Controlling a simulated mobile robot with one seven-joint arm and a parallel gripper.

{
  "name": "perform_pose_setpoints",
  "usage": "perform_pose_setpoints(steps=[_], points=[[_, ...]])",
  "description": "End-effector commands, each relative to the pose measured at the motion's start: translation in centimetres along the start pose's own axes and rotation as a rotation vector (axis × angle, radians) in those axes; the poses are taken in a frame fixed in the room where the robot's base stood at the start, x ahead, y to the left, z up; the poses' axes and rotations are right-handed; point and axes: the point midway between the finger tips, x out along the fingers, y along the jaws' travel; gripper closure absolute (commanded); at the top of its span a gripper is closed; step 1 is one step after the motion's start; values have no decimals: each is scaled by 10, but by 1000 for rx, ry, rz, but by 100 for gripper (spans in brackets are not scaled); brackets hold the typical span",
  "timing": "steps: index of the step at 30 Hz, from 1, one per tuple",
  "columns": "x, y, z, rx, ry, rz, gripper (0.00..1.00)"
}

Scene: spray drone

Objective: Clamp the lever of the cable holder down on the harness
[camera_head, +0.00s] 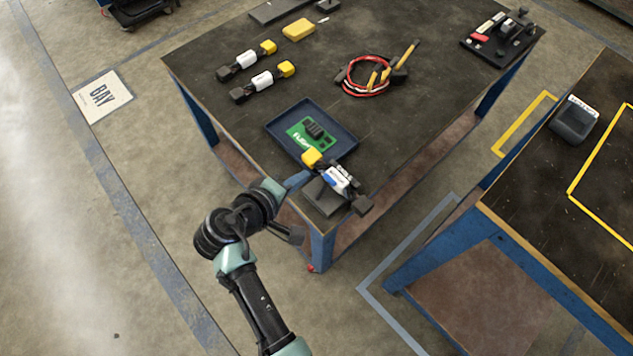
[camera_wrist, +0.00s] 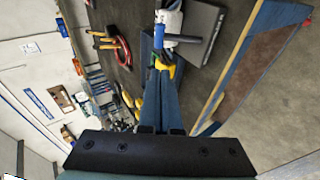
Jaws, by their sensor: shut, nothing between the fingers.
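The cable holder (camera_head: 322,199) is a dark grey block at the table's near corner. The harness (camera_head: 312,158), with a yellow plug, a white middle and a black end, lies across it. My gripper (camera_head: 303,177) is shut and empty, just left of the holder. In the wrist view its blue fingertips (camera_wrist: 164,75) are close to the yellow plug (camera_wrist: 165,62); contact is unclear.
A blue tray (camera_head: 272,128) with a green board (camera_head: 302,135) lies just behind the harness. Farther back are two similar yellow-ended pieces (camera_head: 262,82), a red cable coil (camera_head: 350,90) and a black fixture (camera_head: 475,50). The table middle is mostly clear.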

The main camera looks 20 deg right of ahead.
Motion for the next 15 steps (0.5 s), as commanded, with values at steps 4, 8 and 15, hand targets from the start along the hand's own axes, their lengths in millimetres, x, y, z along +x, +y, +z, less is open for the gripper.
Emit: perform_pose_setpoints(steps=[4, 8, 15], points=[[18, 0, 18, 1, -5, -1, 100], [26, 0, 25, 1, -2, 0, 100], [29, 0, 29, 0, 0, 1, 100]])
